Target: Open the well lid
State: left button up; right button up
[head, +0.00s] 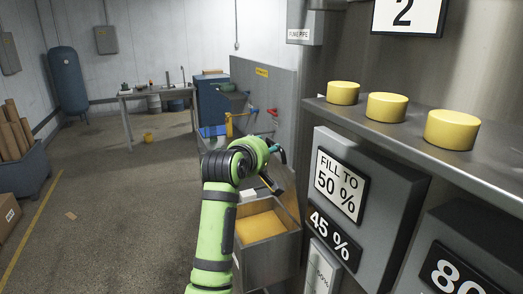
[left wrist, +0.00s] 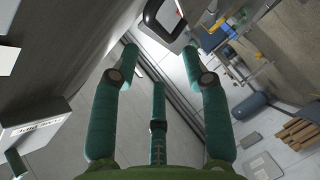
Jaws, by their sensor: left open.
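My left gripper (head: 279,168) is at the end of the green arm in the middle of the head view, with its fingers spread. In the left wrist view its teal fingers (left wrist: 170,60) are wide apart with nothing between them. Below it in the head view is a square metal well (head: 279,262) with yellow-orange material inside. The inside is visible from above, and I cannot make out a lid for certain. A pale block (head: 248,197) sits at the well's back edge, partly behind the arm. My right gripper is not in view.
A steel shelf (head: 450,165) with yellow discs (head: 386,107) juts out on the right, above signs (head: 340,187). A grey panel (head: 262,90) with coloured valves stands behind the gripper. A table (head: 155,94) is at the back. The floor to the left is mostly clear.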

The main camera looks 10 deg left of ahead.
pick_arm(q)
jog(key=shift+v, duration=0.9)
